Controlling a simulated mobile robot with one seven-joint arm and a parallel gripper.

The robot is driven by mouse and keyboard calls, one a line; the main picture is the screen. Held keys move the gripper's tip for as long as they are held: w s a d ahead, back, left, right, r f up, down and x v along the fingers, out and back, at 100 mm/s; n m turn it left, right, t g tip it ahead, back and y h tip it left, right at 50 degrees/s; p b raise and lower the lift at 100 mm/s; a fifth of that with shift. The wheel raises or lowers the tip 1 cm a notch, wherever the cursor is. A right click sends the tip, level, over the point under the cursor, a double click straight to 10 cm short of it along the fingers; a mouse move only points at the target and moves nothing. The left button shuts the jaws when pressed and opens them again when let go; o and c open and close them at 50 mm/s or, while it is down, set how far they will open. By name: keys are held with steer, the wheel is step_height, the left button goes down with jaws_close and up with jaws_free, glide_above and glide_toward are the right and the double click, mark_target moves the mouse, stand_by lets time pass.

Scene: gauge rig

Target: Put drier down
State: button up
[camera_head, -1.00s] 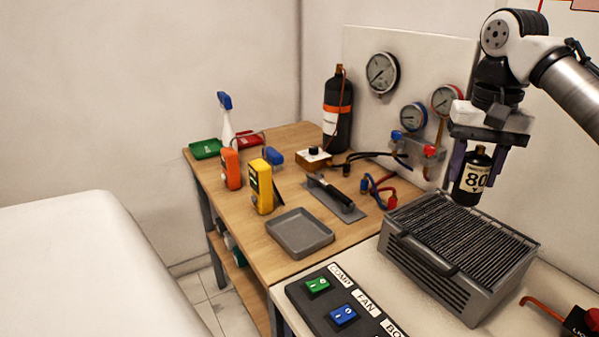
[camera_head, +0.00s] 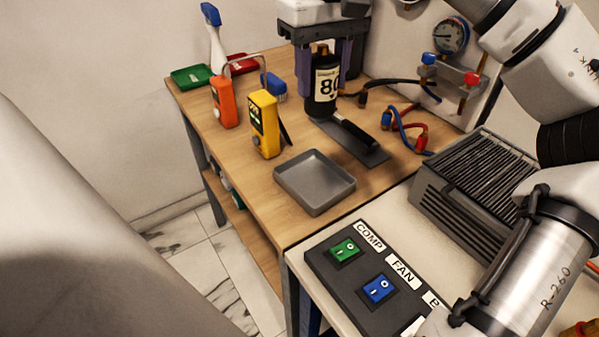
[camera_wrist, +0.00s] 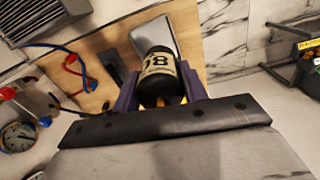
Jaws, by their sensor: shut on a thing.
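The drier is a small black cylinder (camera_head: 322,88) with a cream label reading 80. My gripper (camera_head: 323,75) is shut on it and holds it upright, with purple fingers on both sides. The tray (camera_head: 314,182) looks empty in the head view.
A yellow meter (camera_head: 264,124), an orange meter (camera_head: 224,102) and a blue item (camera_head: 274,86) stand left of the drier. Red and blue hoses (camera_head: 402,130) lie to its right. A ribbed grey unit (camera_head: 475,185) and switch panel (camera_head: 372,275) are nearer.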

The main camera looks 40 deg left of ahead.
steer(key=shift+s+a+f, duration=0.15)
steer(key=shift+a+f, duration=0.05)
step_height(320, 180, down, 20)
steer(key=shift+s+r+b, duration=0.1)
steer(key=shift+r+b, duration=0.1)
steer(key=shift+b, duration=0.55)
steer(key=shift+f, duration=0.15)
steer(key=o, duration=1.1)
step_height(320, 180, up, 12)
steer(key=shift+r, duration=0.2)
